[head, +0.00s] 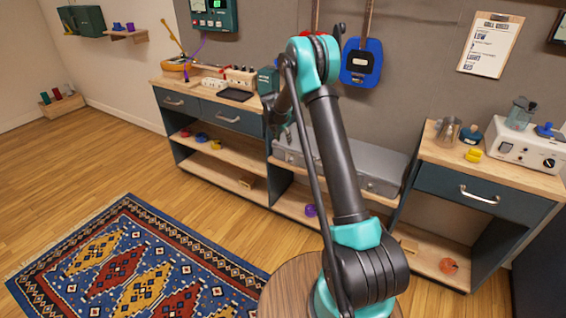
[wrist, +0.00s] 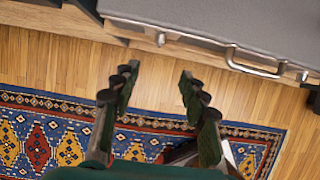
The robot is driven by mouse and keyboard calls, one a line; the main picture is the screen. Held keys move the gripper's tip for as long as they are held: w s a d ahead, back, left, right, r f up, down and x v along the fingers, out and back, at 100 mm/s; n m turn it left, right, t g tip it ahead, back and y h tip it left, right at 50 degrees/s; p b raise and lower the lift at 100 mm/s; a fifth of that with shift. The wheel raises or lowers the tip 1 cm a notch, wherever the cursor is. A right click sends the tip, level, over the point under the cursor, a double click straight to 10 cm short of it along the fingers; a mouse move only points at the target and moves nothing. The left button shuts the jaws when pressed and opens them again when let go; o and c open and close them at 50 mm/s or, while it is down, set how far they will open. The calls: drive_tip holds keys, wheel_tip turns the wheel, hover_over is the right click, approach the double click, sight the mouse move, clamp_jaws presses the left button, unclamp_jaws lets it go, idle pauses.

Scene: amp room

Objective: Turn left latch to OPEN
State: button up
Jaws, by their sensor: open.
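A grey hard case (head: 390,166) lies on the middle shelf unit, partly hidden behind my arm; its top and front edge also show in the wrist view (wrist: 215,18). The left latch (wrist: 160,40) is a small metal piece on the front edge, left of the metal handle (wrist: 257,68). Whether it is turned to OPEN cannot be read. A second latch (wrist: 302,76) is right of the handle. My gripper (wrist: 158,74) is open and empty, its fingers spread below the left latch in the picture and apart from the case. In the head view my arm hides much of the gripper.
Drawer cabinets stand left (head: 187,103) and right (head: 478,192) of the case. A patterned rug (head: 130,262) lies on the wooden floor in front. A round wooden top (head: 290,285) stands close to my arm's base. A blue guitar (head: 360,63) hangs above the case.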

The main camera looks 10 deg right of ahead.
sight(290, 159)
drive_tip(key=x, duration=1.7)
clamp_jaws()
